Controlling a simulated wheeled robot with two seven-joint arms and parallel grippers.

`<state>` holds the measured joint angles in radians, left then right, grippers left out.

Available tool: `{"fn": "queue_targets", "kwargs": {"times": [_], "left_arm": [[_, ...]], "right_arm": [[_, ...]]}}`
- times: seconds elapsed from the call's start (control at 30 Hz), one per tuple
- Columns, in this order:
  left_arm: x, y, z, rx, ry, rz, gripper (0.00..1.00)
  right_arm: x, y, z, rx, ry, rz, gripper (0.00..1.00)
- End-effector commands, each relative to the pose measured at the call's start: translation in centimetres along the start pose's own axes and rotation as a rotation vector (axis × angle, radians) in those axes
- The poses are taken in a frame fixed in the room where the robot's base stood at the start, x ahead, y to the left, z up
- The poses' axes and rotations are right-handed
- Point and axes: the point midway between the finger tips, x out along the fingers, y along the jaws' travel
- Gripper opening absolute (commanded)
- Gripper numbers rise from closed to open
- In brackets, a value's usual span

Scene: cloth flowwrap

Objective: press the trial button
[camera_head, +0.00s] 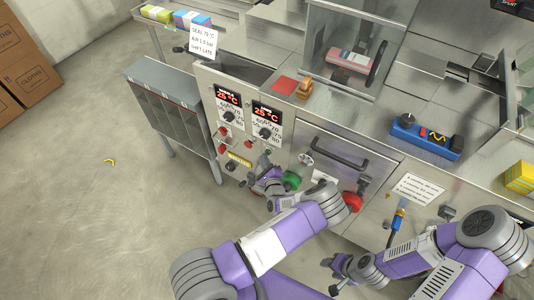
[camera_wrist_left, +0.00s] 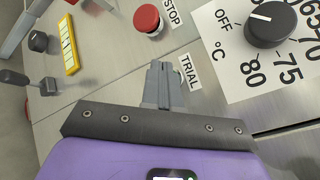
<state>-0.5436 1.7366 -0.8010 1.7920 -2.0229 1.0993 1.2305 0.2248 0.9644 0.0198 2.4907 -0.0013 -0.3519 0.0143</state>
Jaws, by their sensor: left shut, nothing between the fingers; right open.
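The white TRIAL label (camera_wrist_left: 189,71) is on the metal panel in the left wrist view. My left gripper (camera_wrist_left: 160,72) is shut and empty, with its fingertips just left of that label. The trial button itself is hidden, apparently behind the fingers; I cannot tell whether they touch it. In the head view my left gripper (camera_head: 264,168) is low in front of the control panel (camera_head: 212,92). My right gripper (camera_head: 338,274) is open, low and in front of the machine at bottom centre.
The red STOP button (camera_wrist_left: 147,19) sits just above my left fingers, with a temperature dial (camera_wrist_left: 271,22) to the right. A yellow label (camera_wrist_left: 68,45) and black knob (camera_wrist_left: 39,41) are at left. A green knob (camera_head: 291,181) and red knob (camera_head: 352,202) are near my left arm.

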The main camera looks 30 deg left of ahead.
Motion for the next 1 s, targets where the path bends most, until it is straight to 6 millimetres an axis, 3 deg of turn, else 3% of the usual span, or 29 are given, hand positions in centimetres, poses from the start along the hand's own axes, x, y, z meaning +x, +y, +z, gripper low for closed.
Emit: {"fn": "queue_targets", "kwargs": {"times": [1.0], "left_arm": [[0.70, -0.50, -0.48, -0.001, -0.001, -0.001, 0.00]], "right_arm": [[0.25, 0.09, -0.01, 0.000, 0.000, 0.000, 0.50]]}}
